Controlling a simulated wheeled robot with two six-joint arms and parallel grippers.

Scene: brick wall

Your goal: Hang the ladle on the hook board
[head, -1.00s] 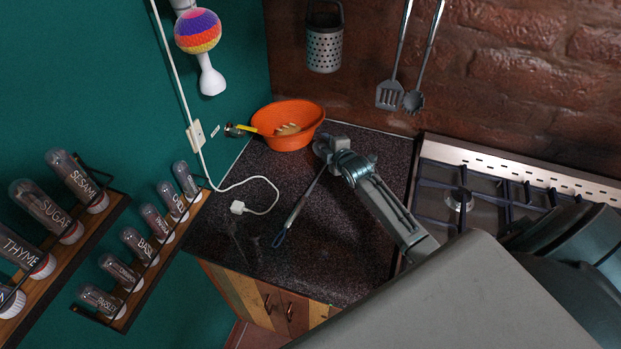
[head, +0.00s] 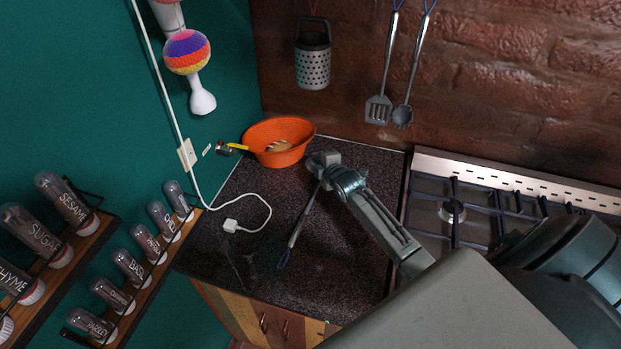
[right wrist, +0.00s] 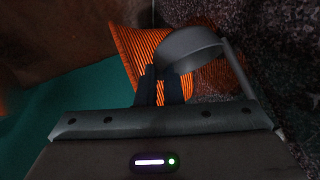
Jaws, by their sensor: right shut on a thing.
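The ladle (head: 304,217) is a thin grey handle with a blue loop at its lower end, slanting over the dark countertop in the head view. Its round bowl (right wrist: 190,42) shows in the right wrist view. My right gripper (head: 321,164) is shut on the ladle at its bowl end. In the wrist view the dark fingers (right wrist: 160,88) meet at the bowl's edge. I cannot tell whether the handle touches the counter. The hook board itself is not visible; a slotted spatula (head: 379,108) and another utensil (head: 403,115) hang on the brick wall. My left gripper is not in view.
An orange bowl (head: 262,133) stands behind the gripper in the counter's corner. A white cable plug (head: 231,226) lies left of the ladle. A gas stove (head: 480,172) is to the right. A grater (head: 313,66) hangs on the wall. Spice racks (head: 150,262) are at left.

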